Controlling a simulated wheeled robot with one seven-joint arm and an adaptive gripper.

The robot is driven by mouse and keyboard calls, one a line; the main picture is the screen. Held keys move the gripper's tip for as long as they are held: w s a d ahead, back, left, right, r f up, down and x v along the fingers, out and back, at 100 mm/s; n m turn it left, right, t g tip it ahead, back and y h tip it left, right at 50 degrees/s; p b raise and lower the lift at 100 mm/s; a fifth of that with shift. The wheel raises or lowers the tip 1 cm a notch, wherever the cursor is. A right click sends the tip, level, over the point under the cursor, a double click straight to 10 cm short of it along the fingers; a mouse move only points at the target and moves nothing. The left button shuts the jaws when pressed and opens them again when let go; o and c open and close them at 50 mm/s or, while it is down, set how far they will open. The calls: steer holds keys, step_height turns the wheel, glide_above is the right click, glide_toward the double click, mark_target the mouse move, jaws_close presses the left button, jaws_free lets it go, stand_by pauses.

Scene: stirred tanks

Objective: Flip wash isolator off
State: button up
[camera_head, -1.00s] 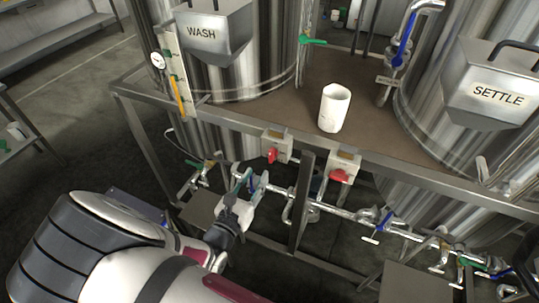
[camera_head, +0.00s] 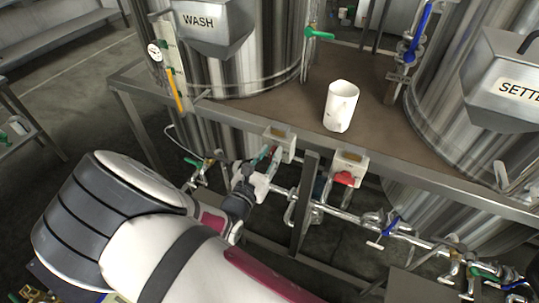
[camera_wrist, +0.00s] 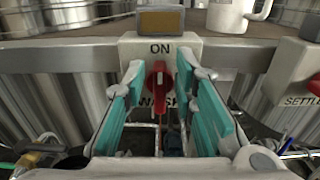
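The wash isolator (camera_wrist: 157,84) is a red rotary handle on a pale grey box in the middle of the wrist view. "ON" is printed above the handle, and the label below it is partly hidden. In the head view its box (camera_head: 281,137) is on the frame's front rail under the WASH tank, with the handle mostly hidden. My gripper (camera_wrist: 158,85) is open, its teal-padded fingers on either side of the handle. A gap seems to remain on each side; I cannot tell whether either finger touches it.
The settle isolator (camera_head: 345,178), also red-handled, is on the rail to the right. A white mug (camera_head: 341,106) stands on the deck above. Pipes and valves (camera_head: 385,232) run below the rail.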

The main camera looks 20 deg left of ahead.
jaws_close()
steer(key=shift+d+m, duration=0.1)
steer(key=shift+m, duration=0.3)
steer(key=m+b, duration=0.5)
steer(key=d+f+m+b, duration=0.1)
steer(key=m+b, duration=0.5)
steer(key=d+f+m+b, duration=0.1)
steer(key=m+b, duration=0.4)
steer(key=m, duration=0.1)
steer(key=shift+f, duration=0.15)
steer(key=shift+b, duration=0.45)
steer(key=shift+s+m, duration=0.1)
steer(key=shift+m, duration=0.2)
